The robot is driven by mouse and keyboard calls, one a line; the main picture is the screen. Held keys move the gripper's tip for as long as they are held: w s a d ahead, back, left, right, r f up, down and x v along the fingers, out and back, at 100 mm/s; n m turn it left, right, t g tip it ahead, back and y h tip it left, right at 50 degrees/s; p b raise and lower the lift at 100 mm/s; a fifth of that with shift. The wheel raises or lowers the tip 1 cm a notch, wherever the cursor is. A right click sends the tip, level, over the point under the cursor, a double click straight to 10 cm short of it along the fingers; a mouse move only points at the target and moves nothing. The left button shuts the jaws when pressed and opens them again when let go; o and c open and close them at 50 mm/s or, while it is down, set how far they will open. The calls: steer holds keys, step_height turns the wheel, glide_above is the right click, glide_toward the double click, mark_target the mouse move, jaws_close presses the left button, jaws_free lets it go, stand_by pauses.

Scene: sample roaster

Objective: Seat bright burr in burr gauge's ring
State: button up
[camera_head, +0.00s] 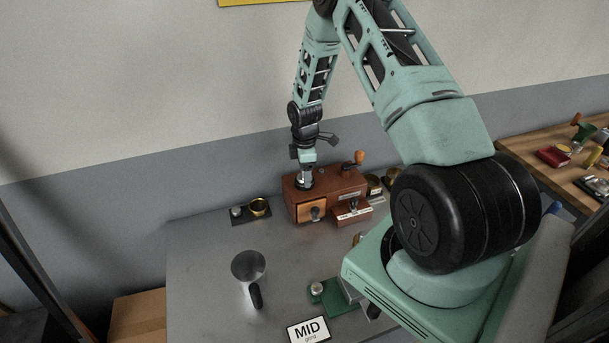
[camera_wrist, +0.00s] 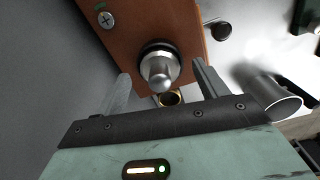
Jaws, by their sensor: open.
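A bright silver burr (camera_wrist: 160,68) with a knob-like tip stands in a dark collar on the wooden grinder (camera_head: 327,192). The grinder also shows in the wrist view (camera_wrist: 125,22). My gripper (camera_wrist: 162,88) is open, with one finger on each side of the burr and no clear contact. In the head view my gripper (camera_head: 305,182) is over the left part of the grinder's top. The burr gauge, a dark plate (camera_head: 251,219) with a brass ring (camera_head: 259,206), lies left of the grinder.
A metal jug (camera_head: 248,267) stands on the grey table (camera_head: 200,270). A green plate (camera_head: 340,299) with a silver knob and a MID card (camera_head: 309,330) are near the front. The grinder's crank (camera_head: 353,160) rises right of my gripper. Free table lies between gauge and jug.

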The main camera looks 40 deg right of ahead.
steer(key=shift+f, duration=0.3)
steer(key=shift+c, duration=0.3)
steer(key=c, duration=1.2)
